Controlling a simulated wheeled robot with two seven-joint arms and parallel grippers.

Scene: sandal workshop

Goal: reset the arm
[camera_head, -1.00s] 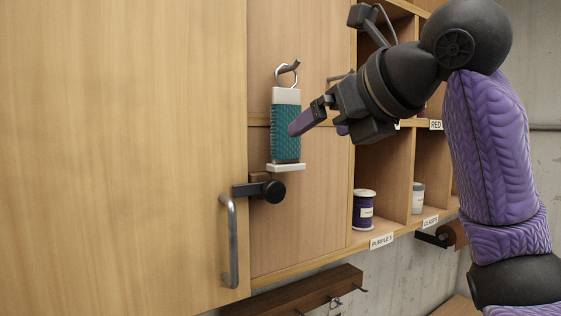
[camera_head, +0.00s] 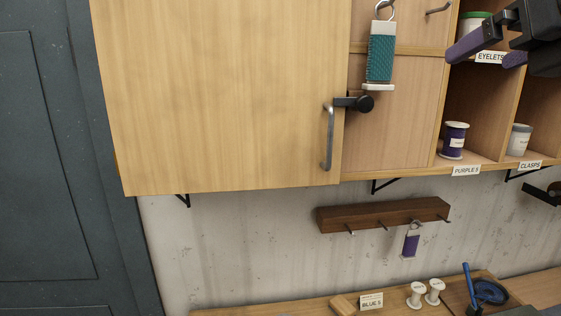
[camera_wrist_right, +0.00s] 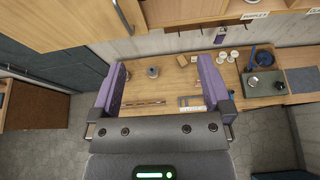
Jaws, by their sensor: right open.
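My right gripper (camera_head: 480,60) is at the upper right of the head view, in front of the shelf cubbies. In the right wrist view (camera_wrist_right: 162,68) its two purple fingers stand wide apart with nothing between them. A teal hanging piece with white ends (camera_head: 381,57) hangs from a hook on the wooden cabinet panel, to the left of the gripper and apart from it. My left gripper is in neither view.
A cabinet door (camera_head: 225,90) with a metal handle (camera_head: 328,138) fills the left. A purple spool (camera_head: 454,138) and a white jar (camera_head: 519,139) stand in cubbies. Below, a hook rail (camera_head: 383,213) holds a purple tag (camera_head: 411,241). A bench (camera_wrist_right: 185,100) carries white spools and a tray.

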